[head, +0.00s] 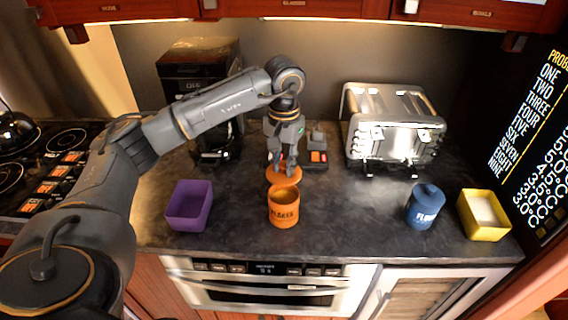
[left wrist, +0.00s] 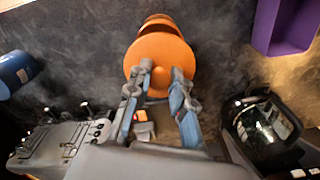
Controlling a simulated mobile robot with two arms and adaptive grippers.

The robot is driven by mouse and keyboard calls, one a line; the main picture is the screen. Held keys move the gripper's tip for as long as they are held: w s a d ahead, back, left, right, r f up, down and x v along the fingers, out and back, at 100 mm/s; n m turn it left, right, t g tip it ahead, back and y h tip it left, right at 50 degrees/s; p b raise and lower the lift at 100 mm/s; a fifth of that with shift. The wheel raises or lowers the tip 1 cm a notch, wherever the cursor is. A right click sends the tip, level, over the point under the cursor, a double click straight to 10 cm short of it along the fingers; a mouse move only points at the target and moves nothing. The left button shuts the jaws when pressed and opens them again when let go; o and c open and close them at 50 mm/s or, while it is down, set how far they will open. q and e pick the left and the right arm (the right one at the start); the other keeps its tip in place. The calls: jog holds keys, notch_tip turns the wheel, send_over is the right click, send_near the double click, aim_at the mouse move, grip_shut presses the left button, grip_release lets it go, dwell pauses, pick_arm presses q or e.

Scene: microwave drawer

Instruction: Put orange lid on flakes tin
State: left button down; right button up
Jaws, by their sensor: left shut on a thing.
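The orange flakes tin (head: 284,210) stands upright and open-topped near the front of the counter. My left gripper (head: 283,163) points down just behind the tin and is shut on the orange lid (head: 284,175). In the left wrist view the round lid (left wrist: 160,52) sits at the fingertips of the left gripper (left wrist: 161,73). The lid partly covers the tin (left wrist: 157,20) there. In the head view the lid appears at the tin's back rim; I cannot tell whether they touch. My right gripper is not in view.
A purple bin (head: 189,206) stands left of the tin. A blue lidded tin (head: 425,205) and a yellow container (head: 484,215) stand to the right. A toaster (head: 393,125) and a coffee machine (head: 200,85) stand behind. The counter between the orange and blue tins is clear.

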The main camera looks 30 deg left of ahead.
pick_arm(q)
jog(key=shift+f+b, duration=0.15)
jog(key=shift+b, duration=0.15)
jog(key=shift+f+b, duration=2.4)
jog(key=shift+f, duration=0.35)
jog(key=shift+b, duration=0.3)
jog(key=shift+f+b, duration=0.5)
jog(key=shift+b, duration=0.05)
dwell(0.5)
jog(key=c, duration=1.1)
grip_release()
